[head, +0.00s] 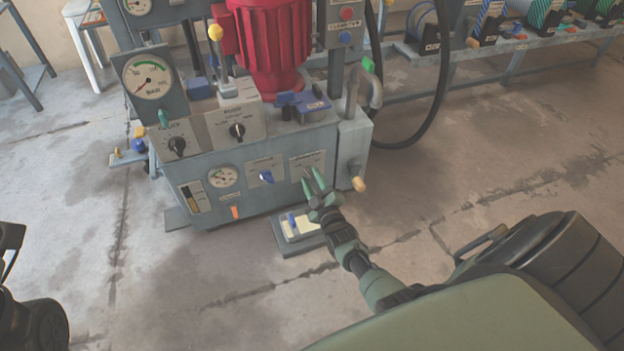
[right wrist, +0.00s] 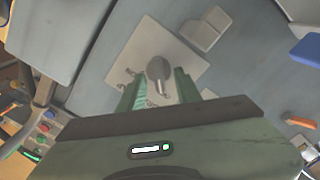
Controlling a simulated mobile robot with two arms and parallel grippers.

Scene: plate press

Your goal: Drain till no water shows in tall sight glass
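The press's grey base cabinet (head: 205,157) stands in the head view. A sight glass panel (head: 192,195) with narrow upright windows is low on its front left; it is too small to tell the water level. My right gripper (head: 312,180) is in front of a pale label plate (head: 307,160) at the cabinet's right. In the right wrist view its fingers (right wrist: 160,88) are spread on both sides of a grey knob (right wrist: 158,68) on that plate. I cannot tell whether they touch it. My left gripper does not show.
A blue knob (head: 266,176) and small gauge (head: 222,177) sit left of my gripper. An orange lever (head: 235,212) is below the gauge. A low pedestal (head: 296,227) stands beneath. Floor in front is clear.

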